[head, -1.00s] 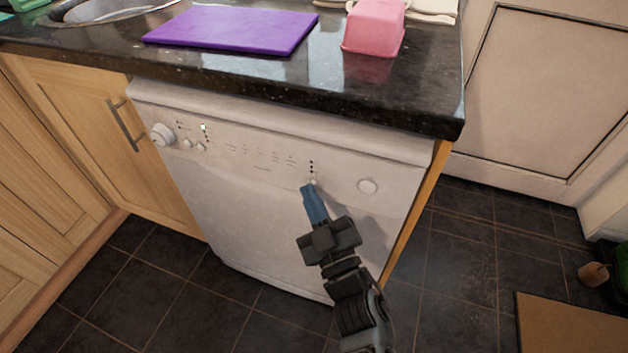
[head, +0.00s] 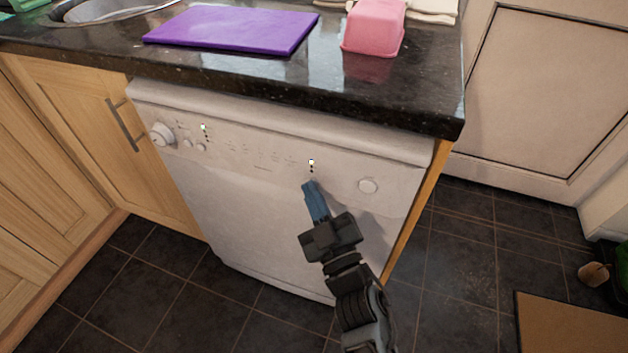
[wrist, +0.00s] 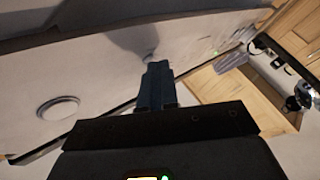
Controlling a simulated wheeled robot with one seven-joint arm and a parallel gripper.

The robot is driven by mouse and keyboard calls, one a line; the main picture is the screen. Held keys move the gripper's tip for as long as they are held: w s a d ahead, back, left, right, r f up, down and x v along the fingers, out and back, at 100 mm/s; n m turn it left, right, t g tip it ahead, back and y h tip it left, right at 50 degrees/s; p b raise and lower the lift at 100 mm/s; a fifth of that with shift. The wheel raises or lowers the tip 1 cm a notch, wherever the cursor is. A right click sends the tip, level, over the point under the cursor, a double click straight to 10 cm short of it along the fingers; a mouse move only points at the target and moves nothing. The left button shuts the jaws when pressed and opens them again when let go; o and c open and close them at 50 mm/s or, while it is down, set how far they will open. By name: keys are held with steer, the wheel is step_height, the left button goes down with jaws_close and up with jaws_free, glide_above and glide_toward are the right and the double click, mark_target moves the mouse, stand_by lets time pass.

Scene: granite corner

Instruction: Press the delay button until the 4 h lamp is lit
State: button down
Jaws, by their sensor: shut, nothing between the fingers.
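The white dishwasher (head: 240,220) stands under the dark worktop. On its panel, right of centre, is a short column of delay lamps (head: 311,163). A lamp at the upper part of the column glows pale yellow and those below it are dark. The lamp labels are too small to read. My gripper (head: 309,184) is shut and empty, its blue fingertips just below this column. The delay button is largely hidden by the fingertips, and I cannot tell whether they touch it. In the wrist view the shut fingers (wrist: 157,68) point at the white panel.
A round button (head: 368,186) sits right of the fingertips. A knob (head: 162,134), small buttons and another lit lamp (head: 203,127) are at the panel's left. The worktop (head: 110,50) overhangs above, with a purple board (head: 235,29) and pink container (head: 373,28).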

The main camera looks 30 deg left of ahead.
steer(key=shift+s, duration=0.15)
steer(key=shift+s+d, duration=0.15)
steer(key=shift+s, duration=0.4)
stand_by(0.3)
steer(key=shift+s+d, duration=0.2)
steer(key=shift+s, duration=0.65)
steer(key=shift+s+d, duration=0.2)
steer(key=shift+s, duration=0.6)
steer(key=shift+s+d, duration=0.2)
steer(key=shift+s, duration=0.65)
steer(key=shift+d, duration=0.1)
